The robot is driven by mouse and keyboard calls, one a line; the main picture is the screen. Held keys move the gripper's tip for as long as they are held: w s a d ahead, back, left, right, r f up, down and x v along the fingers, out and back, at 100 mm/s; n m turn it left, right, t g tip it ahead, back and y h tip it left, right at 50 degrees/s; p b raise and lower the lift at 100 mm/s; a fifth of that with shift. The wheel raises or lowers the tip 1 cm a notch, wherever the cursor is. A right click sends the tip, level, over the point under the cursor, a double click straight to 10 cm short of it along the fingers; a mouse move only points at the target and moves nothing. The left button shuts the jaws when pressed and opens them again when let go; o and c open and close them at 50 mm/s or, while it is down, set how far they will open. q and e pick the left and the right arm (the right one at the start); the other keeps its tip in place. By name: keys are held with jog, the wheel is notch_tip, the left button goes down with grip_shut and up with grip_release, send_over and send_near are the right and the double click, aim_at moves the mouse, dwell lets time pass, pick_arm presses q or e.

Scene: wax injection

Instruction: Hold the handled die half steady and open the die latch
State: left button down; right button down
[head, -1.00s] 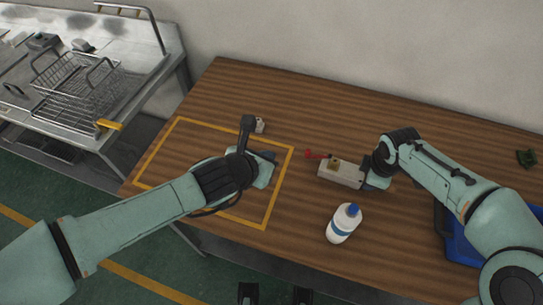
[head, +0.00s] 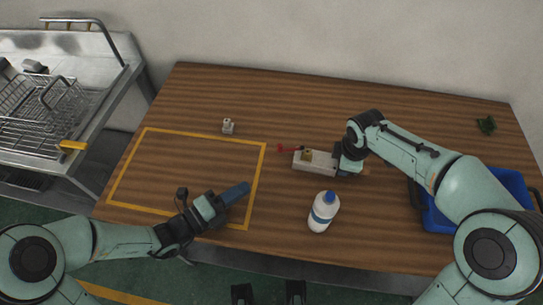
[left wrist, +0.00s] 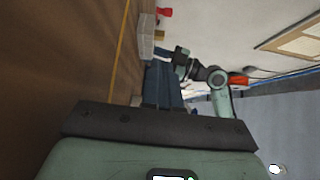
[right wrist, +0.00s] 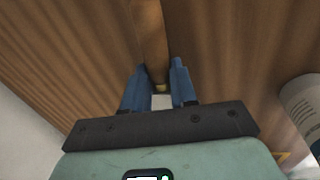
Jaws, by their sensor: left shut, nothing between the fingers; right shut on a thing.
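The die is a pale grey block (head: 314,162) lying on the table right of the yellow outline, with a small brass piece (head: 306,154) on top. A red latch part (head: 286,148) sticks out at its left end; whether it is open is too small to tell. My right gripper (head: 346,168) is shut at the block's right end, and a tan handle (right wrist: 150,35) shows beyond its fingers in the right wrist view. My left gripper (head: 240,190) is shut and empty over the outline's right side, apart from the die. The block (left wrist: 147,38) also shows in the left wrist view.
A white bottle with a blue cap (head: 323,212) stands in front of the die. A small white part (head: 228,126) stands behind the yellow outline (head: 205,138). A blue bin (head: 432,214) is at the right. The outlined area is mostly clear.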

pick_arm(q)
jog(key=shift+s+a, duration=0.1)
jog(key=shift+r+n, duration=0.15)
jog(key=shift+n, duration=0.15)
jog(key=x, duration=1)
jog(key=shift+s+r, duration=0.1)
jog(key=shift+r, duration=0.1)
jog(key=w, duration=0.2)
jog(key=shift+w+d, duration=0.25)
jog(key=shift+w, duration=0.05)
jog(key=shift+w+d, duration=0.1)
jog(key=shift+w, duration=0.6)
jog(key=shift+w+a+m+g+h, duration=0.15)
jog(key=shift+w+m+g+h, duration=0.5)
jog(key=shift+g, duration=0.25)
jog(key=shift+w+a+m+g+h, duration=0.2)
jog(key=shift+w+m+g+h, duration=0.4)
jog(key=shift+m+g, duration=0.25)
jog(key=shift+w+g, duration=0.35)
jog(key=shift+w, duration=0.3)
